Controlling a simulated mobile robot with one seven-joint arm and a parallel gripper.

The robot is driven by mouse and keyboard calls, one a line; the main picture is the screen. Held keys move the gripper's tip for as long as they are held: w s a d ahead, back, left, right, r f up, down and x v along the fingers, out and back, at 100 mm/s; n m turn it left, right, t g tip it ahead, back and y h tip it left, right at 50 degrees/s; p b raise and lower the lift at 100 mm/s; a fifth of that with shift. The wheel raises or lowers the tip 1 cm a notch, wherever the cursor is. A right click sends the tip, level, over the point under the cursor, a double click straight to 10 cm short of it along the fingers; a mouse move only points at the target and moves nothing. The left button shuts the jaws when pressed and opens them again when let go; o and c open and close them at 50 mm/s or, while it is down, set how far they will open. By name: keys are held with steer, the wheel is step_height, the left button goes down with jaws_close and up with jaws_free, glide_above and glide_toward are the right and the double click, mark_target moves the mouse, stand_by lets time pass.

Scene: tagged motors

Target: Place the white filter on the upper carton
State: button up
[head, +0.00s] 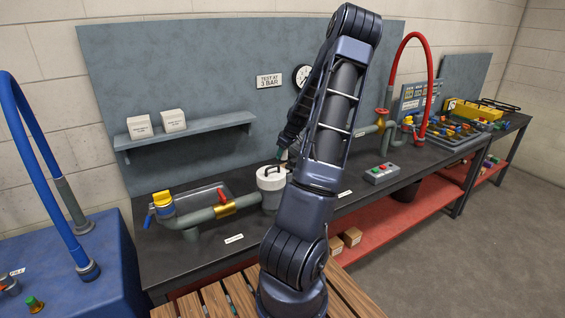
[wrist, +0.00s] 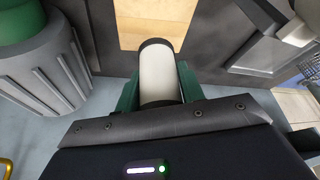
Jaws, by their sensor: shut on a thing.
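The white filter (wrist: 160,76), a white cylinder with a black end, is between the green fingers of my gripper (wrist: 160,88) in the wrist view. My gripper is shut on it. In the head view my arm hides most of the gripper, and the green part (head: 284,152) shows just left of the arm, above the white pot. I cannot make out the filter there. Two white cartons, left (head: 140,127) and right (head: 173,121), stand side by side on the wall shelf. Two brown cartons, (head: 335,245) and (head: 351,236), lie on the red lower shelf.
A white pot with a black handle (head: 271,181) stands on the dark bench, joined to a grey pipe (head: 200,216). The wall shelf (head: 205,127) is bare right of the white cartons. A red hose (head: 429,75) arches at right, a blue hose (head: 40,165) at left.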

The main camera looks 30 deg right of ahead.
mark_target(283, 161)
steer(key=shift+f, duration=2.45)
steer(key=o, duration=1)
steer(key=shift+f, duration=0.1)
